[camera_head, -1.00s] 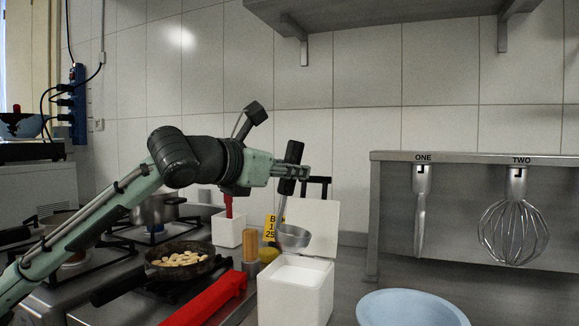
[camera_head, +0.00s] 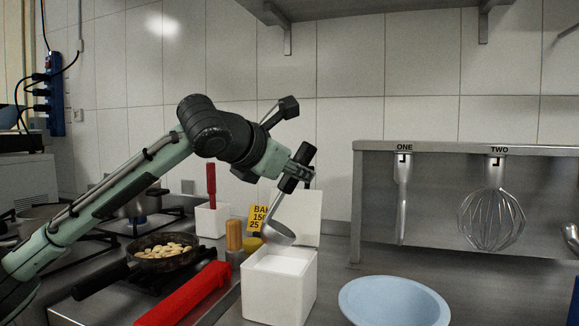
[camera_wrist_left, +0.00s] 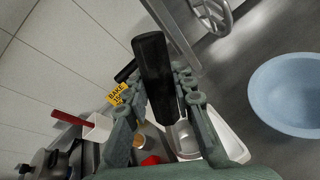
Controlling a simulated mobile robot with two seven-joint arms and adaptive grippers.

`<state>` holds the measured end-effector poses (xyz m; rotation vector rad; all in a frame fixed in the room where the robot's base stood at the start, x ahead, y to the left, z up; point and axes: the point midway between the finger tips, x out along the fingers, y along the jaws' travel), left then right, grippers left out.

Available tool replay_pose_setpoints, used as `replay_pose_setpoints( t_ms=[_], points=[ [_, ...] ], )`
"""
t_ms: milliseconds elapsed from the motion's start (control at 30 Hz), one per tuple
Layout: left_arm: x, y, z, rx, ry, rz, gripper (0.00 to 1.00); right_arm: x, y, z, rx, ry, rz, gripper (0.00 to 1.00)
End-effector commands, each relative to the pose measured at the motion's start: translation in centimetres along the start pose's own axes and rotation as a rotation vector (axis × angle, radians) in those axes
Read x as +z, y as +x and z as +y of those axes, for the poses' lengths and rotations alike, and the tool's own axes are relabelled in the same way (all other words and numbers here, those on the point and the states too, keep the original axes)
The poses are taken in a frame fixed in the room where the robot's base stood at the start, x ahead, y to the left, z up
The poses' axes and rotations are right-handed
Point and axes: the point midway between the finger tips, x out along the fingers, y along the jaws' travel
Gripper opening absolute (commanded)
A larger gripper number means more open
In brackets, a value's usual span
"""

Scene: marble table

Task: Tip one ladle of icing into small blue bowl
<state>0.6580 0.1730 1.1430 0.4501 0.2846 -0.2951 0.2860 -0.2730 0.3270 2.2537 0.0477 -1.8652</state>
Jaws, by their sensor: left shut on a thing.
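My left gripper (camera_head: 298,170) is shut on the black handle of a metal ladle (camera_head: 278,233). The ladle is tilted, and its cup hangs over the back edge of the white icing box (camera_head: 279,290). White icing (camera_head: 280,263) fills the open box. What the cup holds cannot be made out. In the left wrist view the black ladle handle (camera_wrist_left: 153,75) sits between the fingers, with the cup low behind them. The small blue bowl (camera_head: 394,302) stands right of the box, apart from it, and looks empty. It also shows in the left wrist view (camera_wrist_left: 290,95).
A pan of pale pieces (camera_head: 165,250) sits on the stove at left. A red bar-shaped thing (camera_head: 184,294) lies left of the box. A rack with a whisk (camera_head: 491,218) stands behind the bowl. Steel counter is clear between box and bowl.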

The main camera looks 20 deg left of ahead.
Motion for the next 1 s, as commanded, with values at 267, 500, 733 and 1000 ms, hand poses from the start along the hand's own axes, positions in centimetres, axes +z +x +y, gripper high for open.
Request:
replay_pose_setpoints(
  t_ms=[267,500,733,1000],
  points=[
    [0.3,0.9,-1.0,0.000,0.068,0.056,0.00,0.0,0.0,0.1,0.002,-0.001,0.001,0.40],
    [0.5,1.6,-1.9,0.001,0.128,0.107,0.00,0.0,0.0,0.6,0.008,-0.005,0.001,0.40],
    [0.6,2.4,-2.8,0.001,0.183,0.155,0.00,-0.2,0.0,0.9,0.012,-0.007,0.004,0.40],
    [-0.4,3.0,-3.5,0.002,0.206,0.176,0.00,-0.6,-0.2,0.8,0.010,-0.002,0.004,0.40]
  ],
)
